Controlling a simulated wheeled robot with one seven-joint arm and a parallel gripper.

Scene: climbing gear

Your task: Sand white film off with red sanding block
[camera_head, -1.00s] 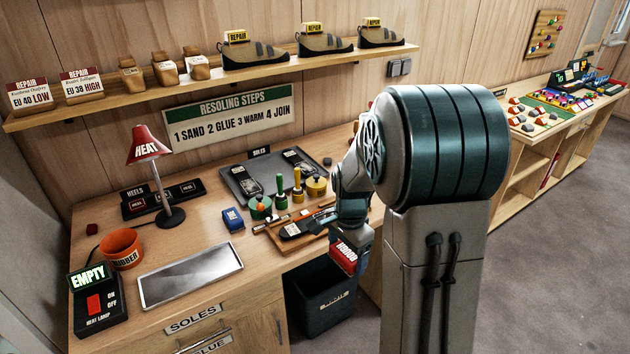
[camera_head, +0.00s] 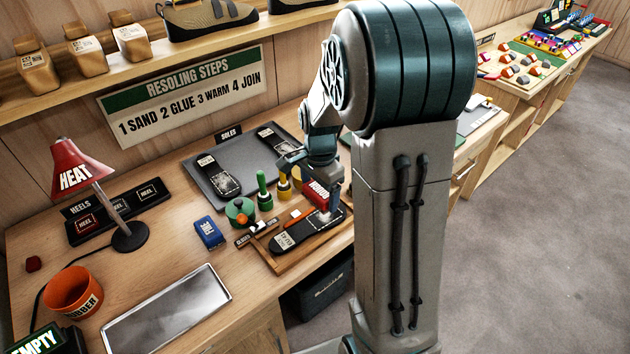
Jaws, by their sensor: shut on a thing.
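My gripper (camera_head: 333,205) is shut on the red sanding block (camera_head: 317,193). It holds the block over the right end of a black shoe sole (camera_head: 291,239). The sole lies on a wooden board (camera_head: 275,265) near the bench's front edge. I cannot tell whether the block touches the sole. My gripper and the block hide part of the sole's right end. A white film is not clearly visible from here.
A blue block (camera_head: 209,232), a green pot (camera_head: 240,211) and a yellow-handled tool (camera_head: 284,187) stand behind and left of the board. A grey tray (camera_head: 220,160) holds more soles. An empty metal tray (camera_head: 165,312), heat lamp (camera_head: 80,168) and orange bucket (camera_head: 73,291) are left.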

